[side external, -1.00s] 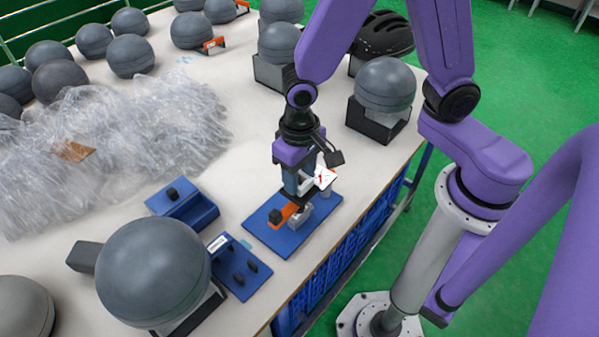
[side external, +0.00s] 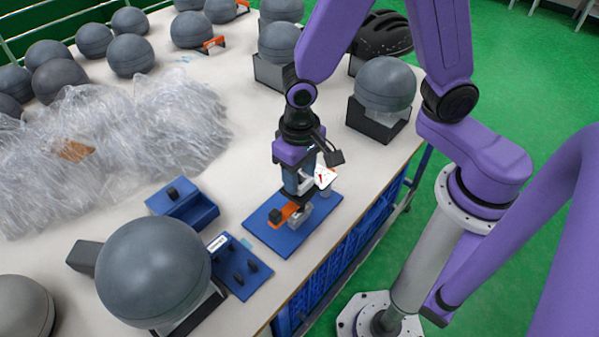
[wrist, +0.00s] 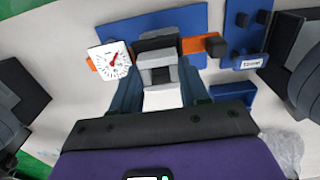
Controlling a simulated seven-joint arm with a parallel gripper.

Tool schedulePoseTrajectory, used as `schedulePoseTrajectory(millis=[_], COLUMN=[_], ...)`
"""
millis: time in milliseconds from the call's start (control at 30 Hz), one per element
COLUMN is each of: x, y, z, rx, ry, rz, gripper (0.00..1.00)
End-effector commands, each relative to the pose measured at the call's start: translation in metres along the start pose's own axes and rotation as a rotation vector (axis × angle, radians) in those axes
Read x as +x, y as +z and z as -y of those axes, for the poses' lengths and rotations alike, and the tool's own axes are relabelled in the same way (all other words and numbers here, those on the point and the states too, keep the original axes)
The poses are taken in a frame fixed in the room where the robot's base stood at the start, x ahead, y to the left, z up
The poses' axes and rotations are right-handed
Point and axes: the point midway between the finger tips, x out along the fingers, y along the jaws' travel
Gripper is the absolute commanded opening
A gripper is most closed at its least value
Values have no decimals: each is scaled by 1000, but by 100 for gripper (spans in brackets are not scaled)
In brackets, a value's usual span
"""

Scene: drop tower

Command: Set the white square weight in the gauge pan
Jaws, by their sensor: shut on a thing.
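The gauge has a blue base (side external: 262,226), an orange part (side external: 288,212) with a black knob (side external: 276,215), and a white dial (side external: 325,177) with a red needle. The dial also shows in the wrist view (wrist: 111,60). My gripper (side external: 303,194) points down over the gauge, shut on the white square weight (wrist: 162,99), which shows as a bright white patch between my fingers. Grey parts (wrist: 157,68), seemingly the gauge pan, lie just beyond it. I cannot tell whether the weight touches the pan.
A blue tray (side external: 200,214) and a blue plate with black pegs (side external: 238,264) stand left of the gauge. A large grey ball (side external: 153,270) is at the front. Crumpled clear plastic (side external: 150,130) covers the left. A boxed ball (side external: 385,85) stands behind the gauge, near the table's right edge.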

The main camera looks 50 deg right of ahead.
Motion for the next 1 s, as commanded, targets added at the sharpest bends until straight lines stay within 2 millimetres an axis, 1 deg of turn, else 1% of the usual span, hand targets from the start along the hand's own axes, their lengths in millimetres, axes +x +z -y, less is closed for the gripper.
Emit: schedulePoseTrajectory(millis=[267,1000], x=[2,15], y=[0,0], z=[0,0], rx=[0,1], ry=[0,1], rz=[0,1], gripper=[6,6])
